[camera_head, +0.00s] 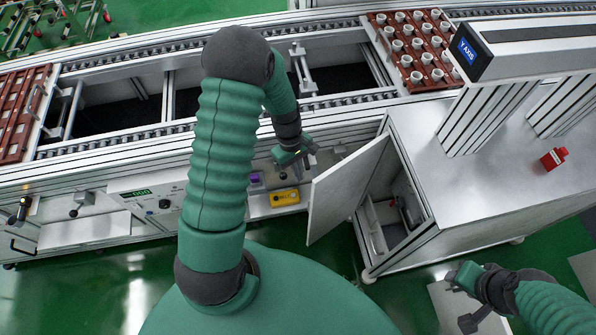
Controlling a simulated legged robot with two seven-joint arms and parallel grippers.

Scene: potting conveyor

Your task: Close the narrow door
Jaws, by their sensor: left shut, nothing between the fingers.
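The narrow door (345,190) is a pale panel hinged on the front of the steel cabinet at right. It stands open, swung out to the left, and the cabinet's inside (392,208) shows with fittings in it. My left gripper (297,160) is shut and empty, to the left of the door's upper part and in front of the conveyor frame. I cannot tell whether it touches the door. My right gripper (464,298) is low at the right, below the cabinet and apart from the door; its jaw opening is unclear.
The cabinet top (470,185) carries a labelled Y-axis unit (475,52) and a small red object (554,158). A yellow box (285,197) sits on a shelf left of the door. The conveyor (330,100) runs behind. Green floor lies below the door.

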